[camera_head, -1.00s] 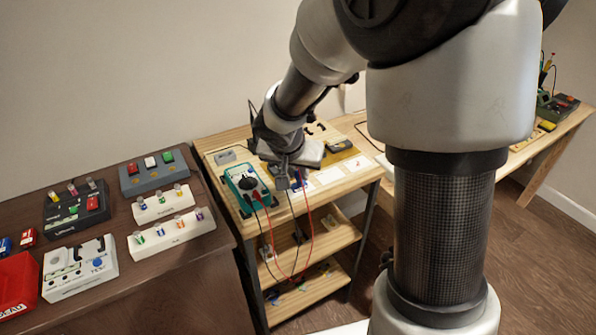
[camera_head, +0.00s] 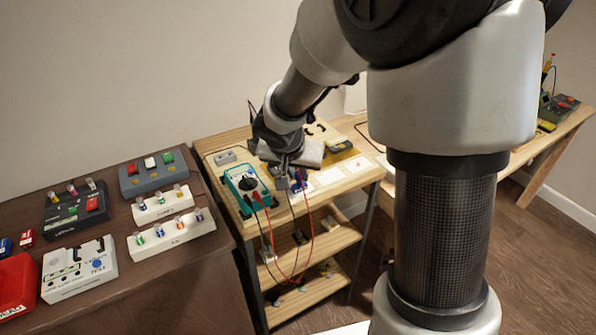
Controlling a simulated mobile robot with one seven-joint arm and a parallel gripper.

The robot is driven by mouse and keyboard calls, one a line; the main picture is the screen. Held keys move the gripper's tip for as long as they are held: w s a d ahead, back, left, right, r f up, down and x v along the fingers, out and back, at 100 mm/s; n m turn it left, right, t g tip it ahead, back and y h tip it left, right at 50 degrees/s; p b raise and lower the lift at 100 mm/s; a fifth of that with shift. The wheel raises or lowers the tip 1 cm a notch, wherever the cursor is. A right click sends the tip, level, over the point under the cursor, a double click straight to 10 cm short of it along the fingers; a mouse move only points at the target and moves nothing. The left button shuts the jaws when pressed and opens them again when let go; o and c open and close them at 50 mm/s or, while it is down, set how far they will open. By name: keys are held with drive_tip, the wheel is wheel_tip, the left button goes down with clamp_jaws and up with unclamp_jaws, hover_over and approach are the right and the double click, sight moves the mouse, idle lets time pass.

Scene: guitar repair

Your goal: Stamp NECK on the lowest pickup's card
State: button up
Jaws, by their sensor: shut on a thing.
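My gripper (camera_head: 289,176) points down over the front of the wooden bench, beside the teal meter. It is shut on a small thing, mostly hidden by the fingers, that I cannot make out. A small blue piece (camera_head: 299,184) shows right beside the fingertips. White cards lie in a row to the right: one (camera_head: 328,177) close to the gripper and another (camera_head: 356,164) farther right. Any card under the gripper is hidden. I cannot read the cards or tell the pickups apart. Small pickup-like parts (camera_head: 267,252) sit on the shelves below.
The teal meter (camera_head: 245,184) stands left of my gripper, with red and black leads (camera_head: 312,235) looping down in front of the shelves. A dark block (camera_head: 339,145) lies behind the cards.

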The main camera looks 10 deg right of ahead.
drive_tip(key=shift+r+p, duration=2.05)
drive_tip(key=shift+r, duration=1.4)
drive_tip(key=shift+w, duration=0.15)
